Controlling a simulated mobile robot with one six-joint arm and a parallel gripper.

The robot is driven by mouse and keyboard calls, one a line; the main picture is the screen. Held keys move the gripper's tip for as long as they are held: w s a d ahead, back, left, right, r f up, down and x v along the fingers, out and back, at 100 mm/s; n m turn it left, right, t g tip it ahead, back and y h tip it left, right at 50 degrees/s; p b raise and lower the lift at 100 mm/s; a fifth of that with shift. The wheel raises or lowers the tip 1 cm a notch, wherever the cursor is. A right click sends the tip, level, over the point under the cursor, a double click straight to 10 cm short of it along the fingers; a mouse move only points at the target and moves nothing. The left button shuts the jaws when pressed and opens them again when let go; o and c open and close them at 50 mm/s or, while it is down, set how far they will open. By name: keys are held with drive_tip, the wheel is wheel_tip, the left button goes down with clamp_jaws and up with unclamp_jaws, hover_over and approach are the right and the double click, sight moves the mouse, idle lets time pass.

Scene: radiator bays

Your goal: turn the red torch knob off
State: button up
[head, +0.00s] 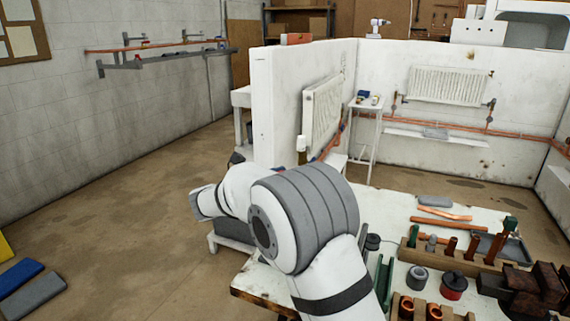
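I cannot make out a torch with a red knob for certain in the head view. A small red and dark round item (453,286) stands on the workbench at lower right, and I cannot tell whether it belongs to a torch. Small blue and orange items (366,97) lie on a narrow white stand by the partition, too small to identify. My white and grey arm fills the lower middle, reaching to the left. My gripper does not show, so its fingers and anything in them are hidden.
The white workbench (400,273) holds copper pipes (440,222), a wooden rack and a dark rusty vise (535,287). White partitions carry radiators (323,110) (447,86) and copper pipework. Blue and grey pads (33,292) lie at lower left. Open floor lies left of my arm.

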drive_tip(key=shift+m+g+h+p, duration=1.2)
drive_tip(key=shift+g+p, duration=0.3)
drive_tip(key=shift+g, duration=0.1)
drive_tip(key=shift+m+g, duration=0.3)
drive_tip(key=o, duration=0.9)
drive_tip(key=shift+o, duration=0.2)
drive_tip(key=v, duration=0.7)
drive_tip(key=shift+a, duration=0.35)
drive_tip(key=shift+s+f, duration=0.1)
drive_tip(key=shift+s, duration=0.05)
